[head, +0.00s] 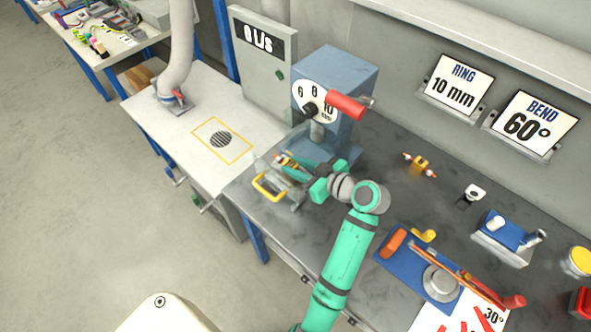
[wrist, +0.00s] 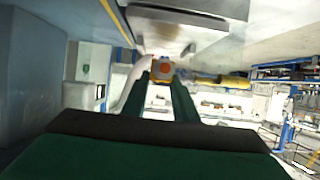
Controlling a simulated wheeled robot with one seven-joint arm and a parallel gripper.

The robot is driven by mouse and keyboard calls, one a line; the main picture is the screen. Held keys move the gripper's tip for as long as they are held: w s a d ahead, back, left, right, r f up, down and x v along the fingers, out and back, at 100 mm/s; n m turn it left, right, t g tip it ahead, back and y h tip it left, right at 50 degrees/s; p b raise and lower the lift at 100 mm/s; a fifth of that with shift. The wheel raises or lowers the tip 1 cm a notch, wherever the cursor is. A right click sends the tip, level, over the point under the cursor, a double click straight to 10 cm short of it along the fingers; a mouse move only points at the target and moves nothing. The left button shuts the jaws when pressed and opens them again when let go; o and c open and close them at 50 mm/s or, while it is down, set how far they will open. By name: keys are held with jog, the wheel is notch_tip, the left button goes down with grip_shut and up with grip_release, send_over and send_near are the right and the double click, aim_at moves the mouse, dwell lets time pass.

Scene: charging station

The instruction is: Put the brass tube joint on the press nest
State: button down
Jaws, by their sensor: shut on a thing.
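My gripper (head: 295,165) is at the front of the blue-grey press (head: 336,85), low beside its base. It is shut on a small brass joint with an orange end, which shows between the fingertips in the wrist view (wrist: 162,68) and as a small yellow-orange piece in the head view (head: 286,159). The press ram (head: 317,130) hangs above and to the right of the fingertips. The press nest is largely hidden by my gripper, so I cannot tell whether the joint touches it. A grey metal part (wrist: 178,25) lies close above the fingers in the wrist view.
A yellow U-shaped handle (head: 268,189) stands just in front of my gripper. The red press lever (head: 347,105) sticks out above. Another brass joint with red ends (head: 420,163) lies on the dark bench. A blue mat (head: 395,262) with tools is at the right.

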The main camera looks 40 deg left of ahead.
jog(key=shift+f, duration=1.05)
jog(key=shift+f, duration=0.1)
jog(key=c, duration=1.4)
grip_release()
jog(key=shift+d+r, duration=0.2)
jog(key=shift+d, duration=0.05)
jog(key=v, duration=1.1)
jog(key=shift+d, duration=0.25)
